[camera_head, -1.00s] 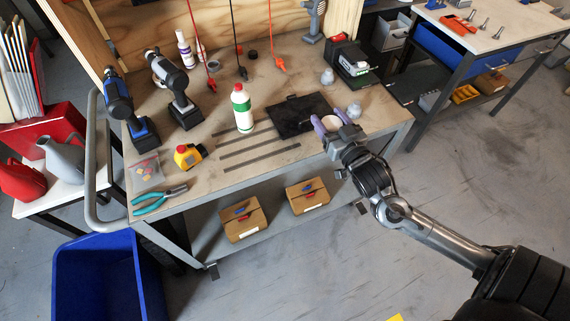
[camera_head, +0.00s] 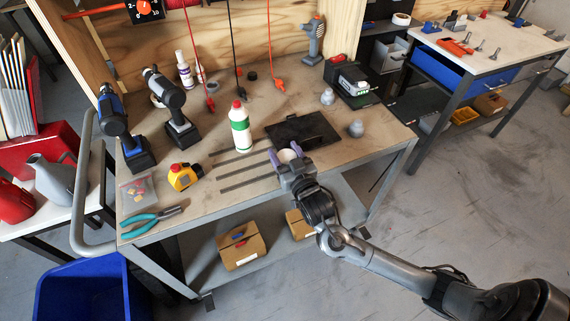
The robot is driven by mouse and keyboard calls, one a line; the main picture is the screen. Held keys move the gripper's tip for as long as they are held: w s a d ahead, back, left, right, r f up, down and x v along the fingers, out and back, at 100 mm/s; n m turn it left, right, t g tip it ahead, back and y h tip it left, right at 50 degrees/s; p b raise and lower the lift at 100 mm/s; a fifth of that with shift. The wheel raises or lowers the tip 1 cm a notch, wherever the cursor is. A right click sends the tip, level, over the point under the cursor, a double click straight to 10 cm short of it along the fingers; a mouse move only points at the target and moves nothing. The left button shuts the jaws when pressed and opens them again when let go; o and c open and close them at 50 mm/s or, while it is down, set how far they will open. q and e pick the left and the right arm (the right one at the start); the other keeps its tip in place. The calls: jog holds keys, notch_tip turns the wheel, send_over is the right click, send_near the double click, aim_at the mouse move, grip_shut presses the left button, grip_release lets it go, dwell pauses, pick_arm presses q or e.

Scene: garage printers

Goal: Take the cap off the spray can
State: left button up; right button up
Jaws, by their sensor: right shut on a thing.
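My right gripper (camera_head: 287,157) is over the front part of the workbench. Its purple-tipped fingers are shut on a pale round thing (camera_head: 288,155), which shows between them from above. The gripper hides most of it, so I cannot tell whether it is the cap alone or something larger. A white bottle-like container (camera_head: 240,130) with a green label and a red top stands upright on the bench, left of my gripper and apart from it. A smaller white container (camera_head: 184,68) with a dark label stands at the back. I cannot tell which is the spray can. My left gripper is not in view.
A dark flat mat (camera_head: 302,130) lies behind my gripper, with grey knobs (camera_head: 356,128) beside it. Cables (camera_head: 237,50) hang at the back.

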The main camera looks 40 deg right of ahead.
aim_at(285, 163)
notch_tip(285, 163, down, 4)
jog(key=shift+f+b, duration=0.1)
jog(key=shift+b, duration=0.7)
jog(key=shift+f, duration=0.1)
jog(key=o, duration=1.2)
jog(key=shift+c, duration=0.2)
